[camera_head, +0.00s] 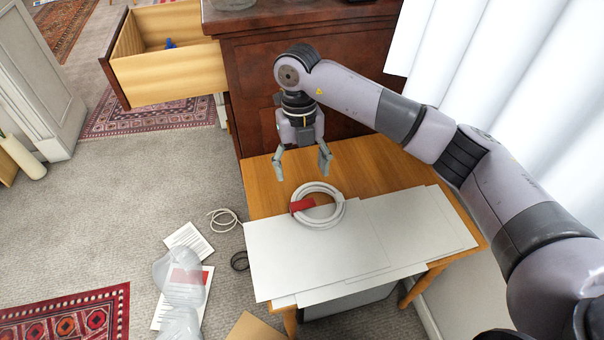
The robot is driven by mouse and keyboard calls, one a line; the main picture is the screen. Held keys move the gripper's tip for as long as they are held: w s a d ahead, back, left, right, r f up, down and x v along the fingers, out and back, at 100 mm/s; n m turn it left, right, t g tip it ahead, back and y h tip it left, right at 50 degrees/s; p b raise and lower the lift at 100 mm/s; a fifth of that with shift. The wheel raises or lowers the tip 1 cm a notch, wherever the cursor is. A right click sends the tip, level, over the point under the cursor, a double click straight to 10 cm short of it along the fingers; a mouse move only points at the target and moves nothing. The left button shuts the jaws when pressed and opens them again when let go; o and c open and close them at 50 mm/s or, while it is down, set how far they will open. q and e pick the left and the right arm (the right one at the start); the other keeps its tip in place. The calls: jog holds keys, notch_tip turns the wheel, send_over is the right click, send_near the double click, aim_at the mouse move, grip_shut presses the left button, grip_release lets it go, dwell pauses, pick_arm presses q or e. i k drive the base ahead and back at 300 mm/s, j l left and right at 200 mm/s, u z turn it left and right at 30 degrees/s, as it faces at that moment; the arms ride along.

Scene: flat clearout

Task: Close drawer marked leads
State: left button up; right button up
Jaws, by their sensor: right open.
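An open wooden drawer (168,73) sticks out to the left of a dark reddish-brown cabinet (250,85) at the upper left. I see its pale side wall, its dark front panel and a small blue thing (170,43) inside. No marking on the drawer can be read from here. My right gripper (302,176) is open and empty, pointing down above the wooden table, in front of the cabinet. It is to the right of the drawer and apart from it. My left gripper is not in view.
A coiled white cable (338,212) with a red tag lies on white sheets (300,258) on the small wooden table (262,190). Papers (188,240), a clear plastic bag (178,275) and loose cables lie on the carpet. Carpet left of the table is mostly clear.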

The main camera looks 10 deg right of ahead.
aim_at(133, 58)
jog(key=j, duration=1.25)
